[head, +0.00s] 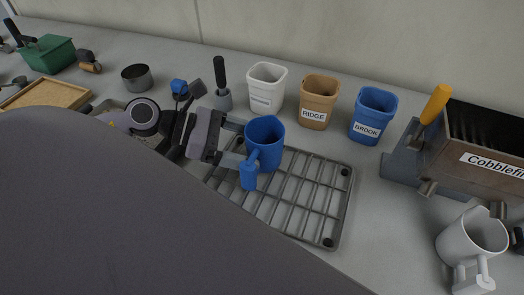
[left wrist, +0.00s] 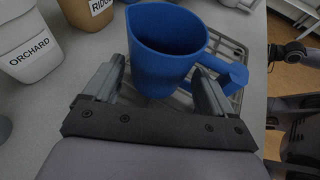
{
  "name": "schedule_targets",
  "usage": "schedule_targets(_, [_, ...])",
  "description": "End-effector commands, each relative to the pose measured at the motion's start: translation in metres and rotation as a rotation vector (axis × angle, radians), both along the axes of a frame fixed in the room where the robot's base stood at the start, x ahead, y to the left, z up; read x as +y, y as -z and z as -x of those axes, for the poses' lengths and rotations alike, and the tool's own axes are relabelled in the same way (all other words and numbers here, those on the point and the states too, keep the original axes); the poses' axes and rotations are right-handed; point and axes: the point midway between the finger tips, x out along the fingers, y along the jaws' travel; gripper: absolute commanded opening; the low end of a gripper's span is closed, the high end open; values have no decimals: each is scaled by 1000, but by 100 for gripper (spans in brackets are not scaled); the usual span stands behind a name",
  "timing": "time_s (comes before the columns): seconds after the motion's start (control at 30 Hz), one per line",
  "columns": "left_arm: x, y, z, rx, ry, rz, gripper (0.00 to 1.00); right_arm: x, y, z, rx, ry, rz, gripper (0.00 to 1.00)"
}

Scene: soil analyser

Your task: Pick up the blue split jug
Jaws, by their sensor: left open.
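The blue split jug (head: 266,136) stands upright on a grey wire rack (head: 334,212), with its handle toward the lower left in the head view. My left gripper (head: 238,143) is open, with its fingers reaching toward the jug from the left. In the left wrist view the jug (left wrist: 165,48) sits ahead, between the spread fingertips of the left gripper (left wrist: 160,80). Its handle is at the right, close to the right finger. I cannot tell whether either finger touches the jug. My right gripper does not show clearly in either view.
A white cup (head: 266,88), a tan RIDGE cup (head: 318,101) and a blue BROOK cup (head: 373,115) stand behind the rack. A labelled box machine (head: 465,150) and a white jug (head: 470,243) are at the right. A metal dish (head: 137,78) is at the left.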

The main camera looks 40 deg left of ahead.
Motion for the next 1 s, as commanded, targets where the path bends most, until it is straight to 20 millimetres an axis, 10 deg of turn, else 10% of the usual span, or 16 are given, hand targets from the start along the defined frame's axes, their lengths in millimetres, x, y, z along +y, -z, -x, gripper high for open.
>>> schedule_targets(0.73, [-27,11,-20,0,0,0,85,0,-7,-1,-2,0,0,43])
schedule_targets(0.87, [-27,11,-20,0,0,0,44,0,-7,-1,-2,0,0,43])
schedule_targets(1.0, [-27,10,-20,-1,0,1,44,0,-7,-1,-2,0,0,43])
